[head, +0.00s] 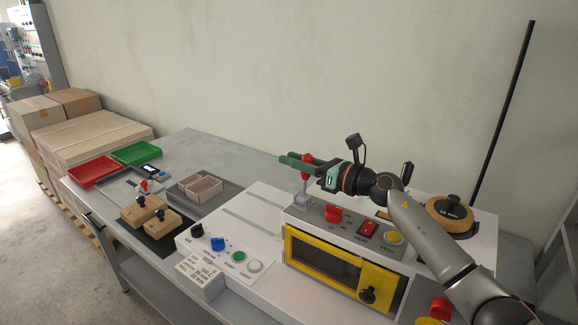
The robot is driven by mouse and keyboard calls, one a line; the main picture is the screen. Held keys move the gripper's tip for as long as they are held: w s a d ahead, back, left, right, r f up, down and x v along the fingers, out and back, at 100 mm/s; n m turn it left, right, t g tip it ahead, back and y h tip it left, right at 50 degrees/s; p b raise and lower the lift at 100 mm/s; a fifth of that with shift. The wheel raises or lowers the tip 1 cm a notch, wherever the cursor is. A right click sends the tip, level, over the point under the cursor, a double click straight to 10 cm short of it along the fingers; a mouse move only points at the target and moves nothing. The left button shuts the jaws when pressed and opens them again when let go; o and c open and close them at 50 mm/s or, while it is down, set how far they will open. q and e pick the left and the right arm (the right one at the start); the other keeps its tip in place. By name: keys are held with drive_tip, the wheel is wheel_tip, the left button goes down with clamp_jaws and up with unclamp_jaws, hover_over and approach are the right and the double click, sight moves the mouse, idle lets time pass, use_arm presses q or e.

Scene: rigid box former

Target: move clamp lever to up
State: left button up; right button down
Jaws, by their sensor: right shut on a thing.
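The clamp lever (305,184) stands on the left end of the white machine's upper housing, with a red knob and a grey base. It looks roughly upright. My right gripper (292,161) comes in from the right, its green fingers pointing left. It is shut on the clamp lever near the red knob; the fingers partly hide the lever. My left gripper is not in view.
The housing carries a red knob (333,213), a red switch (368,228) and a yellow-framed door (325,258). A round tan-and-black part (449,214) sits at right. Trays, wooden blocks and a small box (200,188) lie left on the table.

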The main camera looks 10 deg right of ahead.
drive_tip(key=shift+w+d+f+m, duration=0.3)
drive_tip(key=shift+w+d+m, duration=0.35)
drive_tip(key=shift+m, duration=0.45)
drive_tip(key=shift+w+d+f+m, duration=0.3)
drive_tip(key=shift+w+d+m, duration=0.25)
drive_tip(key=shift+m, duration=0.55)
drive_tip(key=c, duration=0.6)
unclamp_jaws()
drive_tip(key=shift+c, duration=0.2)
drive_tip(key=shift+d, duration=0.1)
drive_tip(key=b+v, duration=0.2)
drive_tip(key=v, duration=0.9)
drive_tip(key=shift+s+d, duration=0.2)
drive_tip(key=shift+s, duration=0.05)
drive_tip(key=shift+s+d, duration=0.25)
drive_tip(key=shift+s, duration=0.1)
